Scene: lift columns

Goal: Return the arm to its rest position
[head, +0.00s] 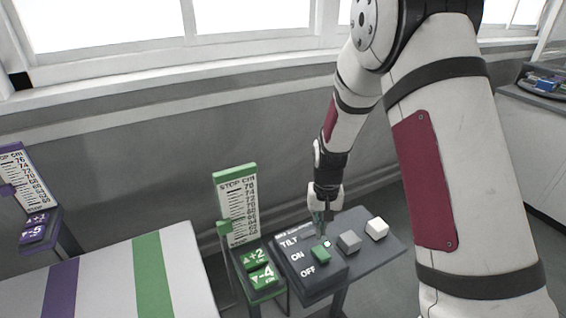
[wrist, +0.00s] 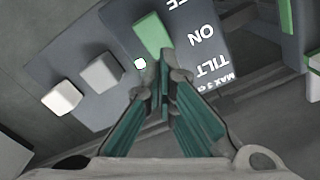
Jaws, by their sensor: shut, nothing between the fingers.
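My gripper (head: 322,216) is shut and empty, pointing down over the tilt control panel (head: 318,278) in the head view. In the wrist view my gripper (wrist: 166,60) shows its two green-padded fingers meeting at the tips. The tips appear near the green switch (wrist: 149,34) and a small lit white dot (wrist: 140,64) on the panel. I cannot tell whether they touch it. My arm (head: 330,120) reaches forward and down from the upper right of the head view.
Beside the panel stand a grey button (head: 348,241) and a white button (head: 377,228). A green column scale (head: 237,205) with +2 and -4 buttons (head: 258,268) is left of the panel. A striped table top (head: 110,280) fills the lower left. A purple scale (head: 24,180) stands far left. The wall and windows are behind.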

